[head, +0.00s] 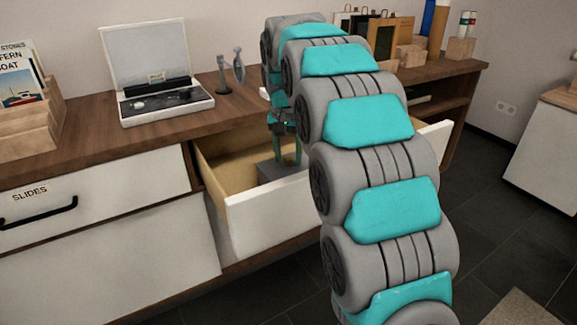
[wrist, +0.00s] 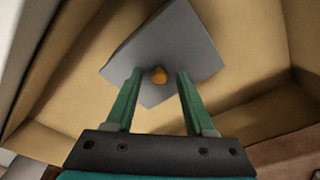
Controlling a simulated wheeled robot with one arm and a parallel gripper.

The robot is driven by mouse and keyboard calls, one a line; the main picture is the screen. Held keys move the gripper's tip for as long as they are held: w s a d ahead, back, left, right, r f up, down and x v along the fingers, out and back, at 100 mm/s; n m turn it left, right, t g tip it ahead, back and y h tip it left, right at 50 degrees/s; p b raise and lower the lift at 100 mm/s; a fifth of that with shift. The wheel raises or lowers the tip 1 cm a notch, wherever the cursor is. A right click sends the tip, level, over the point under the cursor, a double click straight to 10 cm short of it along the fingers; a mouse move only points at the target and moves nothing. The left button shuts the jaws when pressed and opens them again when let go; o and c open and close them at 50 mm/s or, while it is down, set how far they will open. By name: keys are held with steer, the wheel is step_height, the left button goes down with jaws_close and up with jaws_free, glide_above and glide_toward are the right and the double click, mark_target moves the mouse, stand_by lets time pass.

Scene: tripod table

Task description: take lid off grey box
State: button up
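The grey box (wrist: 180,38) lies inside an open drawer. A gap shows between each finger and the knob. The box's sides are hidden in the wrist view.
The open drawer (head: 270,222) has a white front and wooden walls close around my gripper. On the counter (head: 75,142) above stand an open white case (head: 165,105), small dark figures (head: 223,78) and a wooden rack of booklets (head: 28,125). The drawer floor beside the box is bare.

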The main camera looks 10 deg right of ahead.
jaws_close()
stand_by(0.6)
